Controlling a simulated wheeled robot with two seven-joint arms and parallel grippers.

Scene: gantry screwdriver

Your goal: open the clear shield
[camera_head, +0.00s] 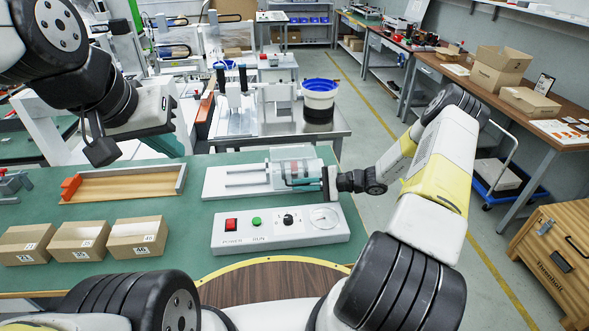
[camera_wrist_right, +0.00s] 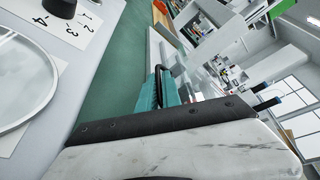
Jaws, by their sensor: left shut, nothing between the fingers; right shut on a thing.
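The clear shield (camera_head: 297,166) is a see-through cover on the right part of a white fixture (camera_head: 234,182) with two rods, on the green bench. My right gripper (camera_head: 316,183) reaches in from the right at the shield's near right side and is shut on what looks like the shield's handle. In the right wrist view, teal fingers (camera_wrist_right: 168,92) meet a dark bar (camera_wrist_right: 159,72); the grip itself is partly hidden. How far the shield is open is hard to tell. My left gripper (camera_head: 103,152) is shut and empty, raised above the bench at the left.
A control panel (camera_head: 280,229) with a red switch, green button, knob and gauge lies in front of the fixture. A wooden tray (camera_head: 122,186) and several cardboard boxes (camera_head: 80,241) are to the left. Green bench surface (camera_head: 190,222) between them is clear.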

